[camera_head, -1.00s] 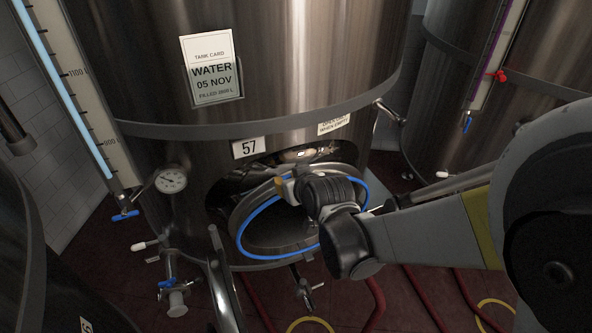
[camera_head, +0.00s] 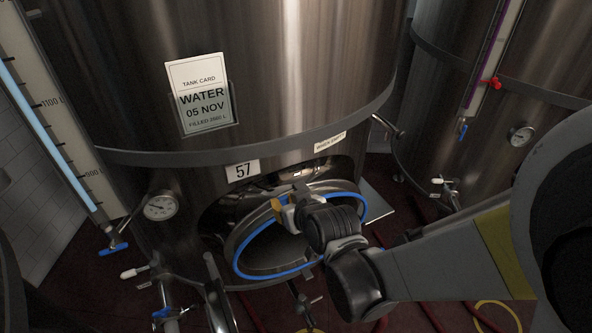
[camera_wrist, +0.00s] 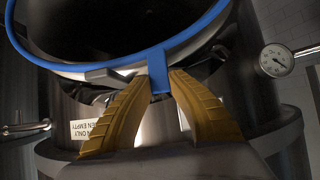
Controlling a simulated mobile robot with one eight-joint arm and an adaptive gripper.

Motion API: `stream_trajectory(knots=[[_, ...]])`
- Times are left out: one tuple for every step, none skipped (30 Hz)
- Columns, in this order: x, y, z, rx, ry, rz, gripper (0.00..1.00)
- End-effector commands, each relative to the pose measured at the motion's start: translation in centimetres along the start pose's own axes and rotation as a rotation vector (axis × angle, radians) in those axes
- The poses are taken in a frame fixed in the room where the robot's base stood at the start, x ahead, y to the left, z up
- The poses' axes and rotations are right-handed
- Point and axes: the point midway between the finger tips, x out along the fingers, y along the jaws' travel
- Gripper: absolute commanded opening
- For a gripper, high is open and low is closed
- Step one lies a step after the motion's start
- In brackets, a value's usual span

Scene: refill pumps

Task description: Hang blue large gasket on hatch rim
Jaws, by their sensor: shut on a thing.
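The blue large gasket (camera_head: 243,238) is a thin blue ring in front of tank 57. In the wrist view my gripper (camera_wrist: 159,82) has its two yellow fingers shut on a short blue tab of the gasket (camera_wrist: 196,36). In the head view my gripper (camera_head: 279,205) is at the ring's upper edge, and my wrist hides part of the ring. The hatch rim (camera_head: 245,222) is a grey metal oval around the dark opening low on the tank. The gasket lies over or close along this rim; I cannot tell whether it touches it.
Tank 57 (camera_head: 290,80) carries a card reading WATER. A metal bar (camera_head: 215,290) stands at the hatch's lower left. Red hoses lie on the floor.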

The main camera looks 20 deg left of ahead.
Motion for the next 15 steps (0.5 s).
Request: stream_trajectory(knots=[[0.1, 0.0, -0.1, 0.0, 0.0, 0.0, 0.0], [0.2, 0.0, -0.1, 0.0, 0.0, 0.0, 0.0], [0.3, 0.0, -0.2, 0.0, 0.0, 0.0, 0.0], [0.4, 0.0, -0.3, 0.0, 0.001, 0.0, 0.0], [0.5, 0.0, -0.4, 0.0, 0.0, 0.0, 0.0], [0.6, 0.0, -0.5, 0.0, 0.0, 0.0, 0.0], [0.7, 0.0, -0.5, 0.0, 0.0, 0.0, 0.0], [0.8, 0.0, -0.6, 0.0, 0.0, 0.0, 0.0], [0.9, 0.0, -0.7, 0.0, 0.0, 0.0, 0.0], [1.1, 0.0, -0.8, 0.0, 0.001, 0.0, 0.0], [1.2, 0.0, -0.8, 0.0, 0.001, 0.0, 0.0], [1.3, 0.0, -0.9, 0.0, 0.001, 0.0, 0.0], [1.4, 0.0, -1.0, 0.0, 0.001, 0.0, 0.0], [1.6, 0.0, -1.1, 0.0, 0.001, 0.0, 0.0], [1.7, 0.0, -1.2, 0.0, 0.001, 0.0, 0.0]])
